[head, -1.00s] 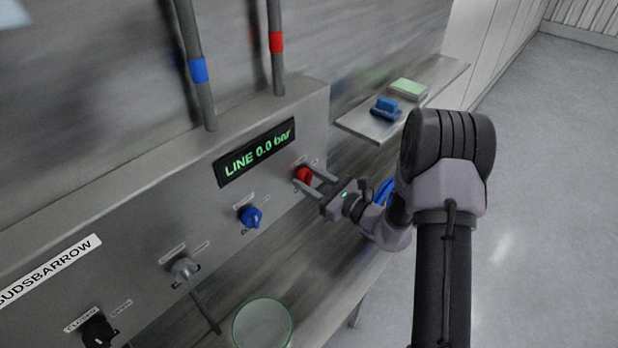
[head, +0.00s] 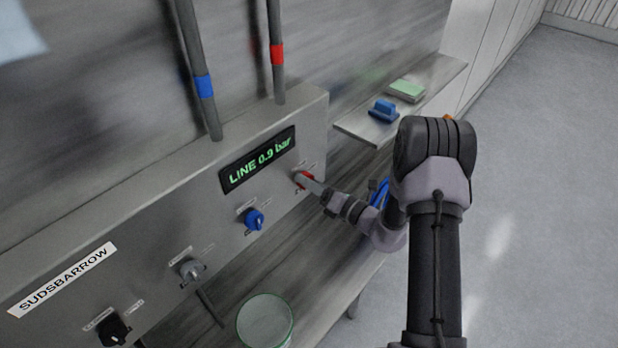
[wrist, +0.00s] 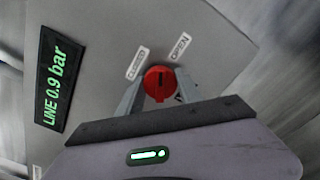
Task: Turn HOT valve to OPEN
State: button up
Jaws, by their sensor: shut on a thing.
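The red valve knob (wrist: 160,83) is on the right end of the grey panel, below the pipe with the red band. My gripper (head: 308,181) is shut on it, with one finger on each side of the knob in the wrist view (wrist: 160,90). The knob's dark pointer mark stands between the CLOSED label (wrist: 137,62) and the OPEN label (wrist: 180,46) in the wrist view. In the head view my fingers partly hide the knob. The line display (head: 258,160) reads 0.9 bar; it also shows in the wrist view (wrist: 58,80).
A blue knob (head: 254,219), a grey knob (head: 190,270) and a black knob (head: 114,329) sit further left on the panel. A glass vessel (head: 265,320) stands below. A shelf (head: 364,128) at right holds a blue object (head: 384,110) and a green-topped block (head: 406,90).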

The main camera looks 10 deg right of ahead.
jog(key=m+p, duration=0.2)
jog(key=m, duration=0.3)
jog(key=shift+m, duration=0.3)
dwell(0.4)
jog(key=o, duration=1.4)
jog(key=shift+c, duration=0.2)
jog(key=v, duration=1.7)
jog(key=shift+s+d, duration=0.15)
jog(key=shift+s, duration=0.05)
